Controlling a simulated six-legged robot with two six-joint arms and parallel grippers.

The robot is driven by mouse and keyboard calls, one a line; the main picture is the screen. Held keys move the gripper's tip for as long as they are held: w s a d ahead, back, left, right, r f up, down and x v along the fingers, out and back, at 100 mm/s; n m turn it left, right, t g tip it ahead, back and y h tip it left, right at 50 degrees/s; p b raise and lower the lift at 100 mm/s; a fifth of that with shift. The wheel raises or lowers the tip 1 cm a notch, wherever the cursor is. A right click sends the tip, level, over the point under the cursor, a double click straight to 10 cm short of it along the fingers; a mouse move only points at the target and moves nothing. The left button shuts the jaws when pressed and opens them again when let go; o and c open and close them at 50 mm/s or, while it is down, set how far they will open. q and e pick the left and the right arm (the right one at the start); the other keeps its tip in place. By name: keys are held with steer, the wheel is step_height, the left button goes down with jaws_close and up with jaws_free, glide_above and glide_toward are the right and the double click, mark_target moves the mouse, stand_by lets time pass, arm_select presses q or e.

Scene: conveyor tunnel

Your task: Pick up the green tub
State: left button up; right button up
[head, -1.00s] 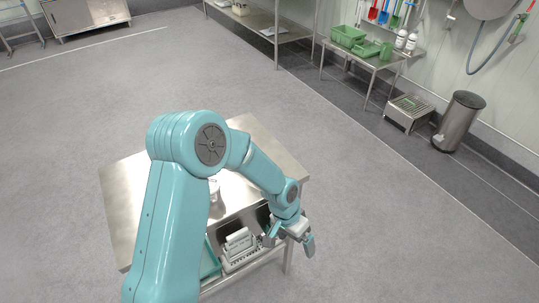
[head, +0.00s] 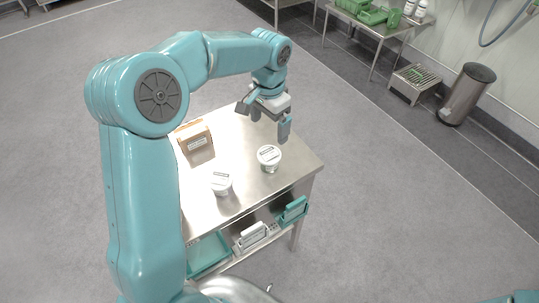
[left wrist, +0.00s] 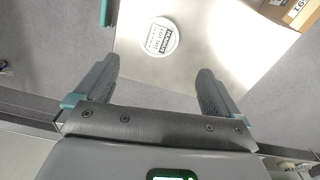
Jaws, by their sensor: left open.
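Two small round tubs with white lids stand upright on the steel table (head: 235,135). One tub (head: 269,158) is near the right side; its side looks greenish-grey, but too small to be sure. The other tub (head: 221,183) is to its left and nearer; its colour is also unclear. My left gripper (head: 264,118) is open and empty, above the far part of the table, beyond the right tub. In the left wrist view a white labelled lid (left wrist: 153,38) lies ahead of the open jaws (left wrist: 160,70); its side is hidden. My right gripper is out of view.
A brown box (head: 196,143) stands at the table's left, partly behind my arm. The shelf below holds a teal tray (head: 208,254), a white item (head: 250,237) and a teal item (head: 292,211). Green containers (head: 372,15) sit on a far bench. A bin (head: 467,94) stands right.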

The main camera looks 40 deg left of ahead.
arm_select(q)
glide_above(269, 154)
step_height(269, 154, down, 7)
steer(key=shift+s+a+f, duration=0.1)
steer(key=shift+f, duration=0.35)
steer(key=shift+d+f+p, duration=0.2)
steer(key=shift+p, duration=0.2)
steer(key=f+p, duration=0.1)
steer(key=f, duration=0.4)
steer(key=shift+w, duration=0.2)
steer(key=shift+s, duration=0.15)
steer(key=c, duration=1)
steer(key=shift+c, duration=0.2)
steer(key=shift+r, duration=0.15)
step_height(269, 154, up, 20)
steer(key=b, duration=0.1)
